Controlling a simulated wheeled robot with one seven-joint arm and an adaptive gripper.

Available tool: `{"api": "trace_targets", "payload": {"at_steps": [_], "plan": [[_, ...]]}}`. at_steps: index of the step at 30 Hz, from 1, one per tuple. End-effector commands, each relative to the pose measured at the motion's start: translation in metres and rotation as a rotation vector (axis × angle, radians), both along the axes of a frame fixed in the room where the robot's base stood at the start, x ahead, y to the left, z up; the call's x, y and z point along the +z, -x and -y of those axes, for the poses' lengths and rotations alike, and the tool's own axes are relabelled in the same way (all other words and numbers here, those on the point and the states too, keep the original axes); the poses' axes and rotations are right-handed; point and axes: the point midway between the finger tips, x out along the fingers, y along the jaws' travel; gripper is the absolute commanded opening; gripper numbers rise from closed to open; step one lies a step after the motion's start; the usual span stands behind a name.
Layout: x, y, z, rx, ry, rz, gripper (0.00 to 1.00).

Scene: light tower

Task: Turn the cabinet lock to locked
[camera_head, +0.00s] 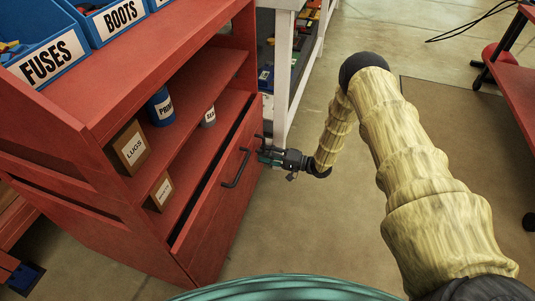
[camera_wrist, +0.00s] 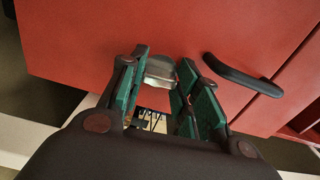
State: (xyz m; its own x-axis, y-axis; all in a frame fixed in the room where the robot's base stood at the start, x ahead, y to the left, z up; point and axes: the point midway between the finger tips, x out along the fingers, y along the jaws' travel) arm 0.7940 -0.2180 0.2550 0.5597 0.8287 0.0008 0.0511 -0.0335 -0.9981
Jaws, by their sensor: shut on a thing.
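The red cabinet (camera_head: 215,215) stands at the left of the head view, and its red front (camera_wrist: 100,40) fills the top of the wrist view. My gripper (camera_head: 264,153) is at the right end of the cabinet front. In the wrist view my gripper (camera_wrist: 162,75) has its green fingers on both sides of a silver metal lock piece (camera_wrist: 160,68) on the red front, and is shut on it. The fingers hide part of the lock piece, and its turn position is unclear. In the head view I cannot make out the lock.
A black bar handle (camera_head: 235,168) sits left of my gripper in the head view; the handle (camera_wrist: 243,75) is right of the fingers in the wrist view. Open shelves hold a LUGS box (camera_head: 131,147) and a blue can (camera_head: 160,107). A white rack (camera_head: 283,75) stands behind my gripper.

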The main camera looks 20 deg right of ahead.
Motion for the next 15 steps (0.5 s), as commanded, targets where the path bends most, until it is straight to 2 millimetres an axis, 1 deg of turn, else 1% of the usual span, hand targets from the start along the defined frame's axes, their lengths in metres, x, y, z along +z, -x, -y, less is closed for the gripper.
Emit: {"api": "trace_targets", "payload": {"at_steps": [1,6,15], "plan": [[-0.0017,0.0030,-0.0026,0.006,-0.010,-0.019,0.08],[-0.0019,0.0029,-0.0025,0.005,-0.034,-0.054,0.08],[-0.0022,0.0027,-0.0022,0.005,-0.044,-0.069,0.08]]}}
